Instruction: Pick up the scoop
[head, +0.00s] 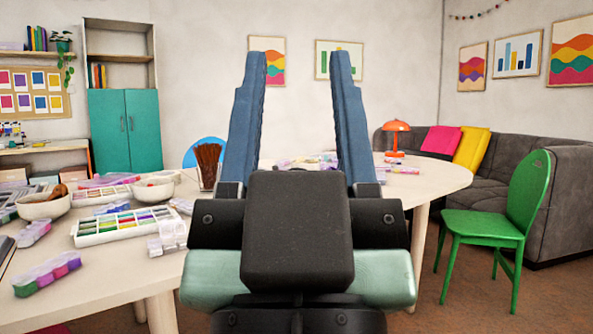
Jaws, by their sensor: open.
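My gripper (298,66) is raised in the middle of the head view, its two blue fingers upright, wide apart and empty. I cannot clearly make out a scoop. A white bowl (42,208) at the left of the table holds a small brown thing (58,191), too small to tell what it is. Another white bowl (153,191) stands further right, left of my gripper. My gripper is apart from both bowls and hides part of the table behind it.
The pale table (110,274) carries bead trays (127,226), bead boxes (47,272) and a cup of brown sticks (208,172). An orange lamp (396,140) shows at the back right. A green chair (490,225) stands right, with open floor between it and the table.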

